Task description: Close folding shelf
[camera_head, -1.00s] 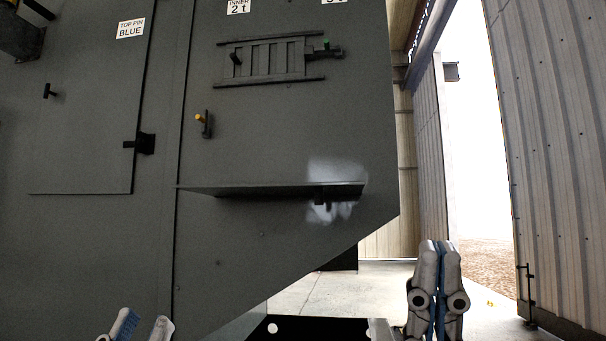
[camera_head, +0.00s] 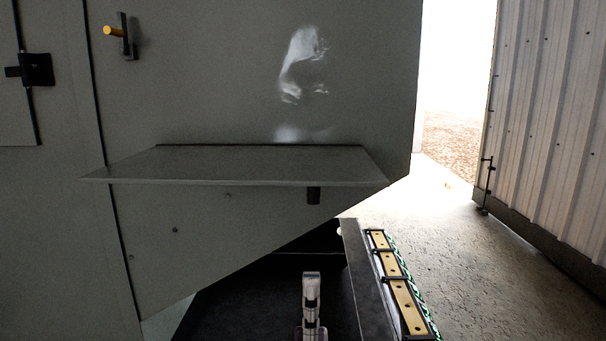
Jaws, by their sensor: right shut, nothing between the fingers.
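The folding shelf (camera_head: 250,165) is a dark grey flat panel. It sticks out level from the grey enclosure wall, and I see its top face from above. My left gripper is out of view. A dark latch with a yellow knob (camera_head: 115,31) is on the wall up and left of the shelf.
The enclosure wall (camera_head: 200,80) has a slanted lower right edge and a pale glare patch above the shelf. A yellow strip with dark clips (camera_head: 399,285) lies at lower right. Concrete floor (camera_head: 480,270) is open beyond it. A corrugated metal door (camera_head: 550,130) stands at the right.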

